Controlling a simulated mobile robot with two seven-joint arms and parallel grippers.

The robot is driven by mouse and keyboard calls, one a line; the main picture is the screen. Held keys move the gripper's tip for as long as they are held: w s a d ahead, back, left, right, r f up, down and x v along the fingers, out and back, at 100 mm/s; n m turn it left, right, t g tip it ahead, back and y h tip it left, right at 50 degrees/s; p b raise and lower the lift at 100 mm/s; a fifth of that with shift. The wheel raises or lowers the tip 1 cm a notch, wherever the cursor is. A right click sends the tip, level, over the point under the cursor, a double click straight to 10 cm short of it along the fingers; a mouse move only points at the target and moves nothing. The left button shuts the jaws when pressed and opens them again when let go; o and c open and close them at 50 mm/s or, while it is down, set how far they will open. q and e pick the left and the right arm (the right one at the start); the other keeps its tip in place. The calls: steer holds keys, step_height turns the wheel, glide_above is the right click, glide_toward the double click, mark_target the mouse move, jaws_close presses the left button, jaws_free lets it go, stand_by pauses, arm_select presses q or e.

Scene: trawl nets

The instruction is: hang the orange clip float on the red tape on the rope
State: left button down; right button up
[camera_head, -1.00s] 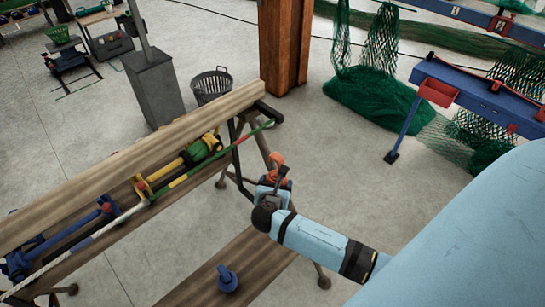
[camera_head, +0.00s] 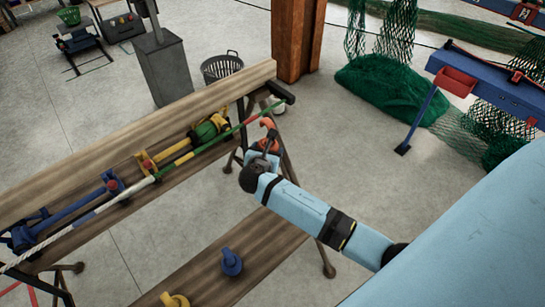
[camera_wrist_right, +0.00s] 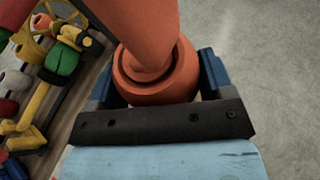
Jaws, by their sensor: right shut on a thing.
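The orange clip float (camera_head: 268,144) is in my right gripper (camera_head: 262,155), with its hook end up. In the right wrist view the float (camera_wrist_right: 155,70) fills the gap between the two blue fingers, which are shut on it. The rope (camera_head: 108,205) runs slantwise along the wooden trestle, white at the left and banded with coloured tape toward its right end. The red tape (camera_head: 183,159) lies between green bands. The float is apart from the red tape, to its right, close beside the rope's green right part. My left gripper is not in view.
Yellow-green (camera_head: 208,132) and blue (camera_head: 70,212) gear lies along the trestle behind the rope. A blue float (camera_head: 231,262) and a yellow float (camera_head: 174,300) sit on the lower plank (camera_head: 200,270). A wooden post (camera_head: 298,40) and basket (camera_head: 221,68) stand behind.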

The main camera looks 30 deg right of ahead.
steer(key=shift+w+a+f+b, duration=0.1)
steer(key=shift+w+f+b, duration=0.05)
steer(key=shift+w+b, duration=0.8)
steer(key=w+f+b, duration=0.2)
steer(key=w+b, duration=0.3)
steer(key=w, duration=0.1)
steer(key=shift+a+f+b, duration=0.25)
steer(key=shift+a+b, duration=0.15)
steer(key=o, duration=1)
steer(key=shift+c, duration=0.2)
steer(key=shift+s, duration=0.1)
